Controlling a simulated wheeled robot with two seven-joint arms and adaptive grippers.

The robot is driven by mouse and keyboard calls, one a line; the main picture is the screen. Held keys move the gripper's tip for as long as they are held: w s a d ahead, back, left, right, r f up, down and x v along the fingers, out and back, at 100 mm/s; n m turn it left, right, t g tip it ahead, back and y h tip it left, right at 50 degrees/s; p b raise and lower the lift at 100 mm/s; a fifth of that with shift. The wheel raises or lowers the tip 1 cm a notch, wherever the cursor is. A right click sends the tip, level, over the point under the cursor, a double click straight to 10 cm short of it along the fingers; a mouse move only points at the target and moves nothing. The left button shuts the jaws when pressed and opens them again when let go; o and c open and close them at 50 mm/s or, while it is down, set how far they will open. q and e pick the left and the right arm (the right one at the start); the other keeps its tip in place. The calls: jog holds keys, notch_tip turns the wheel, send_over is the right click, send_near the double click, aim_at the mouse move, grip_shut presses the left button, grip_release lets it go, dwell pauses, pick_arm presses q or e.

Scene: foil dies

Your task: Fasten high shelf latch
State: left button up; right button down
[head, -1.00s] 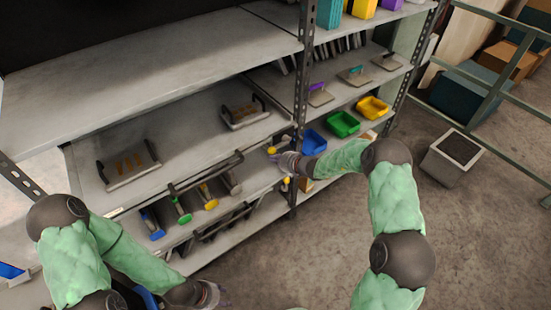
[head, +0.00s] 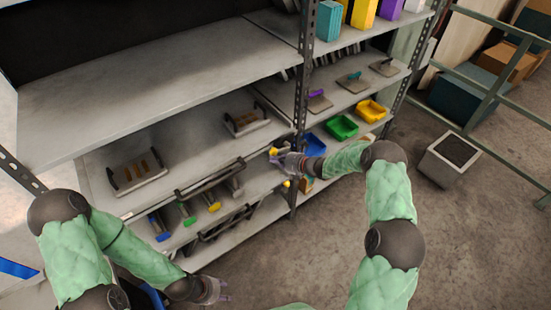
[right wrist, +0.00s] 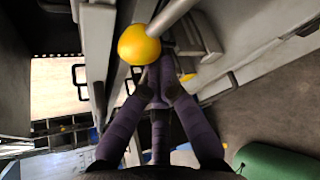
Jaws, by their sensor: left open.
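A latch with a round yellow knob (head: 273,151) sits at the shelf's middle post. In the right wrist view the yellow knob (right wrist: 139,46) is large, on the end of a grey bar running to the upper right. A second, lower yellow knob (head: 286,183) shows below. My right gripper (head: 281,160) is right beside the upper knob. In the right wrist view its purple fingers (right wrist: 158,92) converge just below the knob and bar; whether they touch or grip anything is unclear. My left gripper (head: 224,291) is open and empty, low in front of the shelf.
The grey shelving (head: 150,95) has trowels, several coloured-handled tools (head: 187,213) and a front rail. Green (head: 342,127) and yellow bins (head: 371,111) stand right of the post. A planter-like box (head: 449,158) and a green railing (head: 500,100) are at the right. The floor in front is clear.

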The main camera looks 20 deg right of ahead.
jog(key=shift+w+d+r+m+y+p, duration=0.1)
jog(key=shift+d+r+m+y+p, duration=0.2)
jog(key=shift+r+m+y, duration=0.25)
jog(key=shift+w+d+r+m+y+p, duration=0.15)
jog(key=shift+r+m+y+p, duration=0.15)
jog(key=shift+r, duration=0.35)
jog(key=w+d+r+m+t+y+b, duration=0.1)
jog(key=d+r+m+y+b, duration=0.2)
jog(key=m, duration=0.4)
jog(key=shift+w+d+r+t+y, duration=0.4)
jog(key=shift+d+r+y, duration=0.15)
jog(key=shift+d+r, duration=0.55)
jog(key=shift+d+f, duration=0.15)
